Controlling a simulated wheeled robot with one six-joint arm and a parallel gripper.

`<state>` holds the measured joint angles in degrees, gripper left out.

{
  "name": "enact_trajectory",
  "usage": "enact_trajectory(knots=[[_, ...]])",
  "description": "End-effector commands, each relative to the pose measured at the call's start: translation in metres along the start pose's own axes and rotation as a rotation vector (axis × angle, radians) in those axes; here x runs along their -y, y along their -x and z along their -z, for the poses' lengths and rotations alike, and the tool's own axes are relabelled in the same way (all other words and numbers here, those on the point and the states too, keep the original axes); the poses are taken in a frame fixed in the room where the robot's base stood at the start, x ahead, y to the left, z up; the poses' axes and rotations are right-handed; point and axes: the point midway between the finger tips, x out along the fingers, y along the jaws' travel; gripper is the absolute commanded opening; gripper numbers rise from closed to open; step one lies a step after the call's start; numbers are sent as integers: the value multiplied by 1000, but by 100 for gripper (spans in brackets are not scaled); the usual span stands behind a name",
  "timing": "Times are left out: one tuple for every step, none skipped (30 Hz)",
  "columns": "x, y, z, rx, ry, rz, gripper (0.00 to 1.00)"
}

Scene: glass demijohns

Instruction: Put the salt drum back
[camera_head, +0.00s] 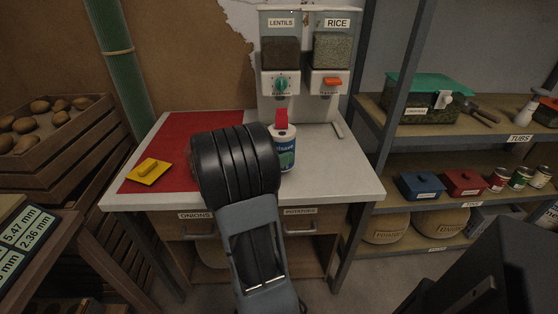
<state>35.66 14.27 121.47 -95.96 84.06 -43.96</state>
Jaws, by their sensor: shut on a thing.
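The salt drum (286,153) is a white cylinder with a blue and green label, upright at the white worktop, just right of my arm's black ribbed end. Its top is pale with a small dark spot, and my arm hides its left side. My gripper (272,152) is shut on the drum; its fingers are mostly hidden behind my arm. I cannot tell whether the drum's base touches the worktop. A red piece (281,120) shows just above the drum, below the lentils dispenser (281,85).
The rice dispenser (331,85) stands beside the lentils one at the worktop's back. Shelves (395,188) with tubs and tins stand right; crates (60,150) stand left.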

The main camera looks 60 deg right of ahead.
Motion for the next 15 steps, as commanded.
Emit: enact_trajectory(knots=[[-2,-2,4,0,1,1,42],[-3,-3,6,0,1,1,42],[-4,-3,11,0,1,1,42],[-3,-3,16,0,2,1,42],[-3,-3,20,0,3,1,42],[-3,-2,26,0,3,0,42],[-3,-2,29,0,2,0,42],[-3,-2,32,0,2,0,42],[-3,-2,35,0,2,0,42],[-3,-2,36,0,2,0,42],[-3,-2,36,1,0,0,42],[-3,-2,35,1,0,0,42],[-3,-2,35,1,-1,0,42],[-3,-2,35,1,-1,0,42],[-3,-2,35,1,-1,0,42]])
